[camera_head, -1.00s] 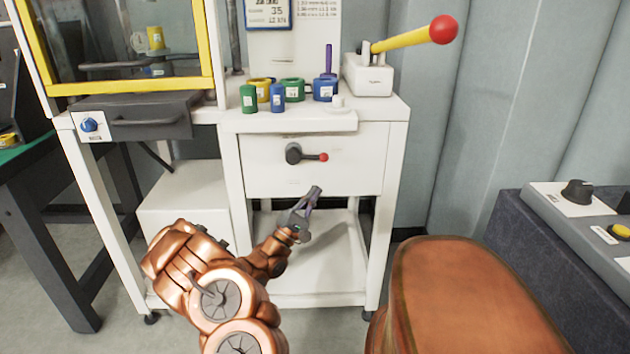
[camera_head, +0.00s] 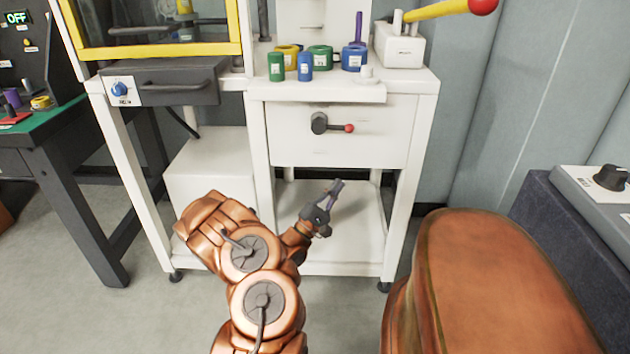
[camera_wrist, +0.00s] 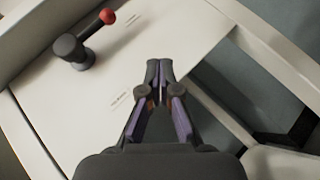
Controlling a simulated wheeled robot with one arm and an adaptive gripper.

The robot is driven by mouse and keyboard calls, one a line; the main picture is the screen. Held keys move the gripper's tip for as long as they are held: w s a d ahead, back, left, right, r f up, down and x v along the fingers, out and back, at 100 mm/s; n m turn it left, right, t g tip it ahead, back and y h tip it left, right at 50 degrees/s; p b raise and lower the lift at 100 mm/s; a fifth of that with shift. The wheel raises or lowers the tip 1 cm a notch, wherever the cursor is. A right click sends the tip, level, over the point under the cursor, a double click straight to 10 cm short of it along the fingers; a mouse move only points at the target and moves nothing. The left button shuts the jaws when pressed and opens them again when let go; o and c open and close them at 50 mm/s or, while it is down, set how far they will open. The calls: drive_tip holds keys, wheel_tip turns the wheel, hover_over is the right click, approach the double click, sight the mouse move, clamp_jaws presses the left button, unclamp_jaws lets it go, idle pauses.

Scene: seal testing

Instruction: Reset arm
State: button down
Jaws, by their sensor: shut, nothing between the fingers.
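My gripper (camera_head: 336,187) is shut and empty in the head view. It is in front of the white bench (camera_head: 260,150), below the drawer-like front panel (camera_head: 300,150), and touches nothing that I can see. In the wrist view the dark fingers with purple inner pads (camera_wrist: 160,68) meet at their tips. Beyond them lies the white panel (camera_wrist: 150,60) with its dark rotary handle and red knob (camera_wrist: 85,38). The same handle (camera_head: 322,124) shows in the head view, its red end pointing right.
Green, blue and yellow rings (camera_head: 318,58) stand on the bench top. A white press with a yellow lever (camera_head: 440,10) is at the back right. A yellow-framed cabinet (camera_head: 150,53) is at left. A dark console (camera_head: 560,215) stands at right. Floor at left front is clear.

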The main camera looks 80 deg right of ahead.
drive_tip(key=w+a+r+m+g+y+p, duration=0.25)
drive_tip(key=a+r+m+y+p, duration=0.5)
drive_tip(key=r, duration=0.65)
drive_tip(key=w+a+r+m+g+y+p, duration=0.1)
drive_tip(key=w+a+r+m+y+p, duration=0.35)
drive_tip(key=a+r, duration=0.8)
drive_tip(key=w+a+r+n+t+y+p, duration=0.2)
drive_tip(key=w+a+n+t+p, duration=0.3)
drive_tip(key=a, duration=0.7)
drive_tip(key=w+a+r+n+t+y+p, duration=0.2)
drive_tip(key=w+a+r+n+t+p, duration=0.2)
drive_tip(key=a, duration=0.9)
drive_tip(key=w+a+r+n+t+y+p, duration=0.2)
drive_tip(key=w+a+r+n+t+p, duration=0.2)
drive_tip(key=w+a+t+p, duration=0.3)
drive_tip(key=a+n+t+p, duration=0.1)
drive_tip(key=a+t+p, duration=0.2)
drive_tip(key=a, duration=0.3)
drive_tip(key=shift+w+a+n+p, duration=0.2)
drive_tip(key=shift+w+n+p, duration=0.1)
drive_tip(key=shift+p, duration=0.1)
drive_tip(key=shift+d, duration=0.2)
